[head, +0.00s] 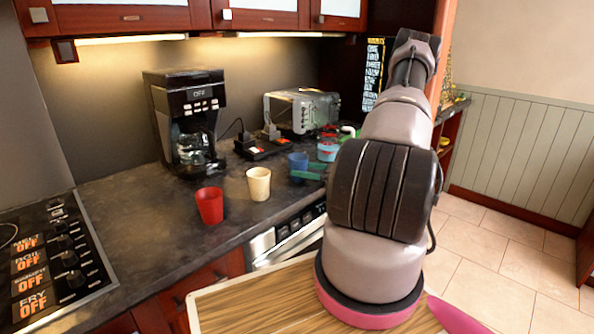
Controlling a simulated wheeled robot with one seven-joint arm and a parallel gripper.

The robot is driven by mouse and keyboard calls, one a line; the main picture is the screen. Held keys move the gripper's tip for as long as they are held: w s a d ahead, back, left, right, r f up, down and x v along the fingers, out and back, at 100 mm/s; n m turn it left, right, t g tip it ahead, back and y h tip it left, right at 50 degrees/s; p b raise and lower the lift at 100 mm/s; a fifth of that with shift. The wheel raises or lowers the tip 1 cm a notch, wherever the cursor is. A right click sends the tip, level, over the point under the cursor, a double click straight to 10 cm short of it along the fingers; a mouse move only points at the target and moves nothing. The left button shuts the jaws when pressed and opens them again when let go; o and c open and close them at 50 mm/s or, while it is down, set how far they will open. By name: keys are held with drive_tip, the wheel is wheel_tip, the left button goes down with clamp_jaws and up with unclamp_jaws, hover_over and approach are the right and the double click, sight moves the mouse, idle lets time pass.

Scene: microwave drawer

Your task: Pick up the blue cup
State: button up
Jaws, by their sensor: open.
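The blue cup (298,161) stands upright on the dark counter, to the right of a cream cup. My gripper (307,171) shows as green fingers that reach in from the right at the blue cup. One finger lies across the front of its lower part; the other is mostly hidden. The rest of the gripper is hidden behind my large grey and black arm. The fingers are open, and I cannot tell whether they touch the cup.
A cream cup (258,184) and a red cup (209,205) stand left of the blue cup. A light-blue and red cup (327,149) is close behind it at right. A coffee maker (190,125), a toaster (302,110) and a cooktop (55,262) surround the counter.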

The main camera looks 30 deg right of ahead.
drive_tip(key=x, duration=0.5)
drive_tip(key=shift+w+f, duration=0.1)
drive_tip(key=shift+w, duration=0.35)
drive_tip(key=shift+c, duration=0.3)
drive_tip(key=c, duration=1.4)
